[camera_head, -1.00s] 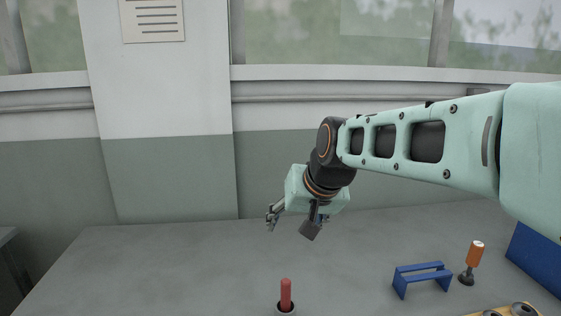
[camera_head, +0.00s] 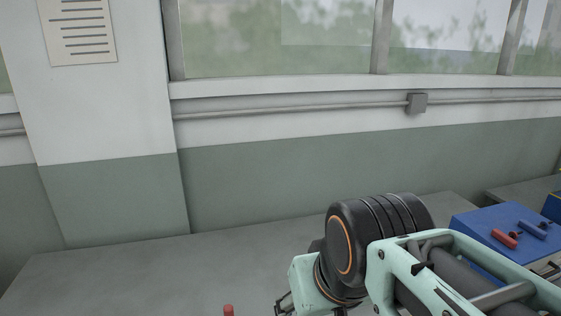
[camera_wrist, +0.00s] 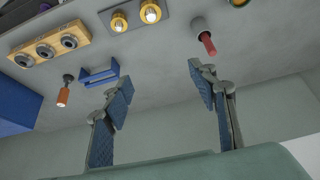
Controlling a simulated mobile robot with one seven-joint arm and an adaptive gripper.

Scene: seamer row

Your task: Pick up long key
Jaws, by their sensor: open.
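I cannot tell which object is the long key; nothing in view is clearly a key. An orange-handled tool (camera_wrist: 63,96) stands beside a small blue stand (camera_wrist: 99,76) in the wrist view. My gripper (camera_wrist: 160,76) is open, with nothing between its fingers. In the head view my gripper (camera_head: 284,304) is mostly cut off by the bottom edge.
A blue surface (camera_head: 478,228) at right carries a red-handled piece (camera_head: 505,239) and a blue-handled piece (camera_head: 533,229). The wrist view shows a yellow block (camera_wrist: 81,33) with round grey parts and a grey plate (camera_wrist: 135,26) with yellow lamps. The grey bench (camera_head: 120,280) is clear near the wall.

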